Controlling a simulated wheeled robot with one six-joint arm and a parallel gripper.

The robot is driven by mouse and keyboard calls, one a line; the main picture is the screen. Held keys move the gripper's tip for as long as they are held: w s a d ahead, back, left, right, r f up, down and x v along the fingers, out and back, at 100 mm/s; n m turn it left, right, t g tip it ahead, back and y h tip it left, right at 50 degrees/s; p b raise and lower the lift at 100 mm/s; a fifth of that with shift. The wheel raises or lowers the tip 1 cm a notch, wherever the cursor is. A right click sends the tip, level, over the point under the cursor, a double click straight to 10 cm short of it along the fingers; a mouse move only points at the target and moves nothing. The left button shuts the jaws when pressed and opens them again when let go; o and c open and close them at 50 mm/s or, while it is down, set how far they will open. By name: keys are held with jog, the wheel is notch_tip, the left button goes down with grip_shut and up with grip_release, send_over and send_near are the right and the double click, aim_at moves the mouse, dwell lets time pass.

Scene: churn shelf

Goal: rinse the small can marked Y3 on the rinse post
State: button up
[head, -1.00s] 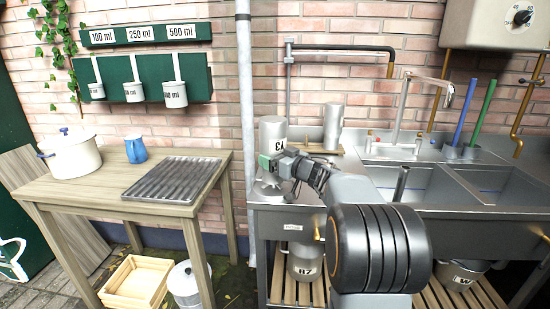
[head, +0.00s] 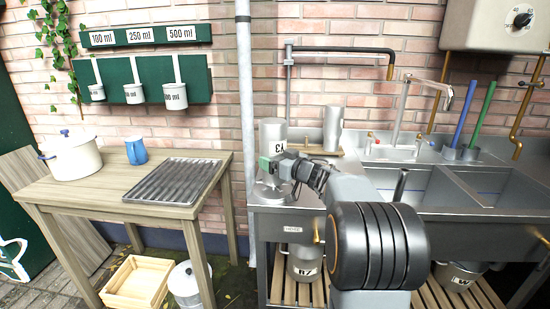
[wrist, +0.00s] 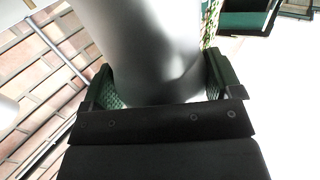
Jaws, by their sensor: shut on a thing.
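The small can marked Y3 (head: 272,133) is metal, and its label reads upside down, so the can is inverted. My gripper (head: 271,168) is shut on it, low on its side. The wrist view also shows the can (wrist: 152,45) between the green finger pads of my gripper (wrist: 160,88). The can is above a round metal base (head: 268,194) on the left of the steel counter, which looks like the rinse post. The post's upper part is hidden by the gripper and can, so I cannot tell whether they touch.
Another metal can (head: 333,127) stands behind on a wooden board. Sink basins (head: 412,186) lie to the right. A ribbed tray (head: 172,181), a blue jug (head: 136,151) and a white pot (head: 74,158) are on the wooden table at left. A grey pipe (head: 245,100) rises between table and counter.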

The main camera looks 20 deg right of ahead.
aim_at(282, 142)
jog(key=shift+r+p, duration=3.15)
jog(key=shift+r, duration=0.1)
